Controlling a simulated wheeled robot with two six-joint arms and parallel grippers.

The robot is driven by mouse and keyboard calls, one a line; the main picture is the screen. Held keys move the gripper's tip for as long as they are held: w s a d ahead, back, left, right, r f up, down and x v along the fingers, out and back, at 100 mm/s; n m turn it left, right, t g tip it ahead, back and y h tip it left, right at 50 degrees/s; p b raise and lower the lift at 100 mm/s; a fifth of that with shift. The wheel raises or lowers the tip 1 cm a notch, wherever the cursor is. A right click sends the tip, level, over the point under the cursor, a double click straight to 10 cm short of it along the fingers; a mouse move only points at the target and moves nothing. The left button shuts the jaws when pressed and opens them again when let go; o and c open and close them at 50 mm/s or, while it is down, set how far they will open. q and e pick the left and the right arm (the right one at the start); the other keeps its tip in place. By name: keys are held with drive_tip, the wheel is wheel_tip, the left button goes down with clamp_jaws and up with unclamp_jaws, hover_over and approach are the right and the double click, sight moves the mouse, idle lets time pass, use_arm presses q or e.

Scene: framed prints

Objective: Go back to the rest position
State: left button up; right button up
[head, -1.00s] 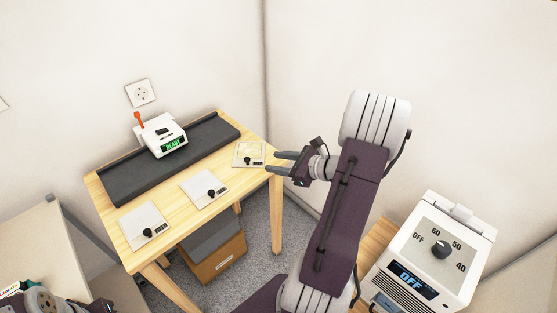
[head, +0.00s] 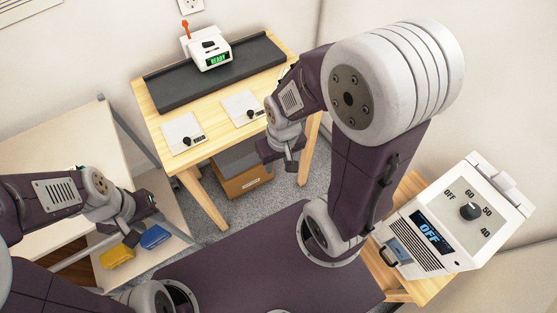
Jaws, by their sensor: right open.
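My right arm is folded up on the right of the head view. Its gripper (head: 279,160) points down in front of the right end of the wooden table (head: 158,100). It is open, and I see nothing in it. My left arm comes in from the left edge. Its gripper (head: 131,232) hangs over the front edge of the pale table (head: 50,150). Its fingers are small and dark, so I cannot tell whether they are open. Both grippers seem clear of the things around them.
The wooden table bears a dark mat (head: 170,92), a white device reading READY (head: 209,52) and white knob panels (head: 184,133). A cardboard box (head: 246,181) stands below. A white unit reading OFF (head: 455,215) stands right. Yellow (head: 117,257) and blue (head: 155,237) items lie low left.

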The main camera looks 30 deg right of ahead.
wheel_tip(320, 180, up, 16)
drive_tip(key=p, duration=1.5)
drive_tip(key=shift+f, duration=0.25)
